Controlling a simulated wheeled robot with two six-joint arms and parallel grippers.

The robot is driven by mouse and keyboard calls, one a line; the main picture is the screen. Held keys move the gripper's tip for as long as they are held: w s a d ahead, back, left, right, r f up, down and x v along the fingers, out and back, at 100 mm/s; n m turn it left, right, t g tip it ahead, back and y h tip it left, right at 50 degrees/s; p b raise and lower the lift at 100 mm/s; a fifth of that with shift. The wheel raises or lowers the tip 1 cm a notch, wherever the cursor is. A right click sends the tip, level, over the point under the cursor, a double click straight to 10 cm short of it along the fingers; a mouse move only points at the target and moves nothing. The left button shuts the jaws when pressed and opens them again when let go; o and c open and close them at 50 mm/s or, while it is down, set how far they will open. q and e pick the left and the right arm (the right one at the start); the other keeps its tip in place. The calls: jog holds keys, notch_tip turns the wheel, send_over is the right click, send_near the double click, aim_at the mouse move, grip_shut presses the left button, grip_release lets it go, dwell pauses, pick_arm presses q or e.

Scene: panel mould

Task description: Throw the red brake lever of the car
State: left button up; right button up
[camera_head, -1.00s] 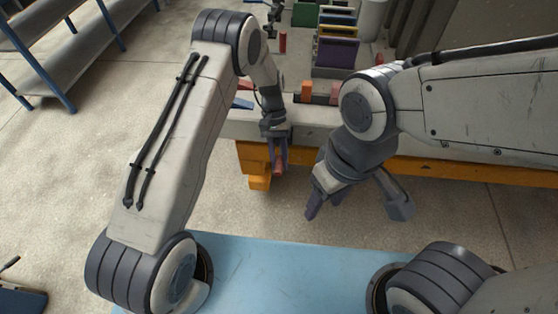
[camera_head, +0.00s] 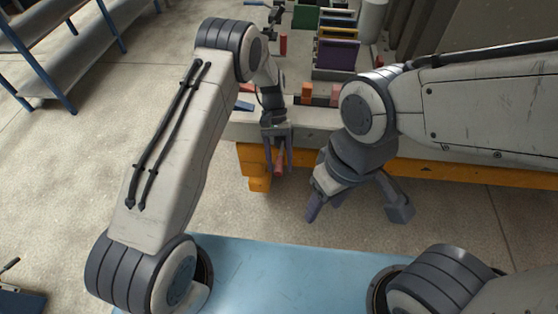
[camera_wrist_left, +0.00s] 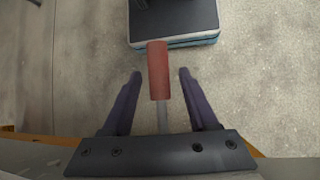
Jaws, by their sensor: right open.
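The red brake lever handle (camera_wrist_left: 158,68) sits on a grey rod in the left wrist view and points away from the gripper's palm. In the head view the red handle (camera_head: 279,166) shows at the car's front edge. My left gripper (camera_head: 278,172) is open around it. In the left wrist view the two fingers (camera_wrist_left: 160,76) stand on either side of the handle with a visible gap on both sides. My right gripper (camera_head: 356,207) is open and empty, in front of the orange frame and right of the lever.
The car's orange frame (camera_head: 440,170) runs along its near side under a grey deck (camera_head: 243,125). A blue shelf rack (camera_head: 75,60) is at upper left. Open floor lies left.

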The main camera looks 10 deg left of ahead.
pick_arm(q)
jog(key=b+v, duration=0.1)
jog(key=v, duration=0.9)
jog(key=shift+r, duration=0.25)
jog(key=shift+a, duration=0.1)
